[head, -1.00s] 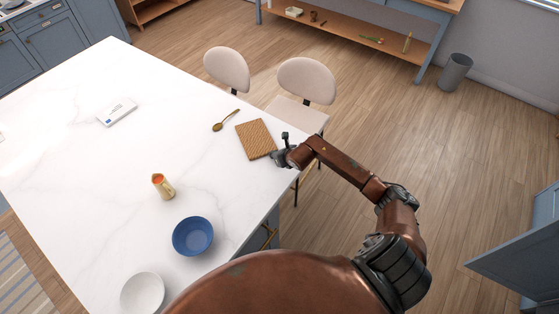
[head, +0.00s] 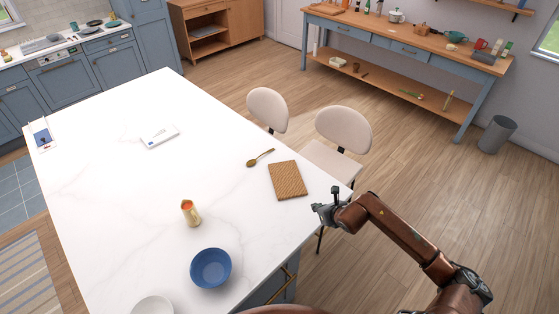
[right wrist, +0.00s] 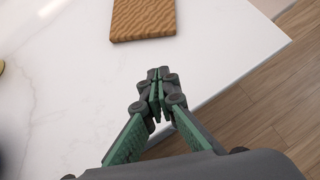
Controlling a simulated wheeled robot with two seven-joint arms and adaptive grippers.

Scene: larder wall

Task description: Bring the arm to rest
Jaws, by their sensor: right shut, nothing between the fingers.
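My right gripper (head: 325,207) is shut and empty at the right edge of the white marble table (head: 120,220). In the right wrist view the fingers (right wrist: 155,88) are together over the table's corner with nothing between them. A wooden board (head: 287,180) with a wavy grain lies flat on the table just beyond and left of the gripper; it also shows in the right wrist view (right wrist: 143,18). My right arm reaches in from the lower right. My left gripper is not in view.
Two pale chairs (head: 343,128) stand at the far side.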

